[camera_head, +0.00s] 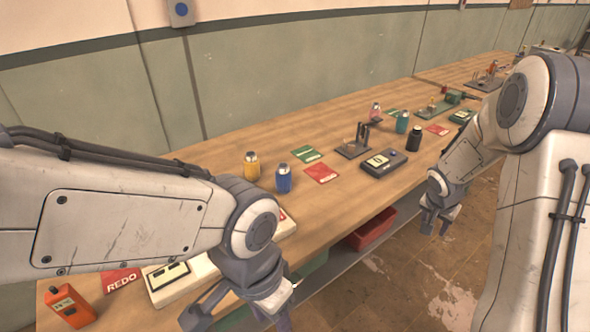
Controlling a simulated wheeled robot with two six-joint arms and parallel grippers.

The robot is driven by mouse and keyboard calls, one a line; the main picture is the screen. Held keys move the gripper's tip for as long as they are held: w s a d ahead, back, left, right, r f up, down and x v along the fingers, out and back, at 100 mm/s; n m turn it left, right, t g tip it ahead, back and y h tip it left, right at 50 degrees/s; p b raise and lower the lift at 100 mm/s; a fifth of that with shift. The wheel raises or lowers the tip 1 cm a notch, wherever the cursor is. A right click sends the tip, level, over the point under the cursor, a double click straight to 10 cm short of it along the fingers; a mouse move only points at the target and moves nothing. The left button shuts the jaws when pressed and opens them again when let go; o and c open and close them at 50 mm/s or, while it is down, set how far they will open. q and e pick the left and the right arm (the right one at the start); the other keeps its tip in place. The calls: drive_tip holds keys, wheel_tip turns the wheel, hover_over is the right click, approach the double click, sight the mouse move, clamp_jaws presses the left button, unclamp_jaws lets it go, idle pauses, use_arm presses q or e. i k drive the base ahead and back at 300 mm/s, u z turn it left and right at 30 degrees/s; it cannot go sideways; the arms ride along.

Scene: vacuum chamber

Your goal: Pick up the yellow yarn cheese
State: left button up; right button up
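A yellow cylinder with a grey top (252,167), the thing that best matches the yellow yarn cheese, stands upright on the wooden bench (225,206), left of a similar blue cylinder (284,180). My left gripper (238,314) is at the lower edge of the picture, in front of the bench and well short of the yellow cylinder. Its fingers are spread and nothing shows between them; the tips are partly cut off. My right gripper (436,229) hangs over the floor beyond the bench's front edge, its fingers apart and empty.
The blue cylinder stands close to the yellow one. Green (307,154) and red (321,173) cards lie to the right, with a dark device (384,163) beyond. An orange device (70,306) is at the near left. A red bin (370,230) sits below the bench.

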sight(252, 165)
drive_tip(key=z, duration=1)
drive_tip(key=i, duration=1.3)
drive_tip(key=u, duration=2.8)
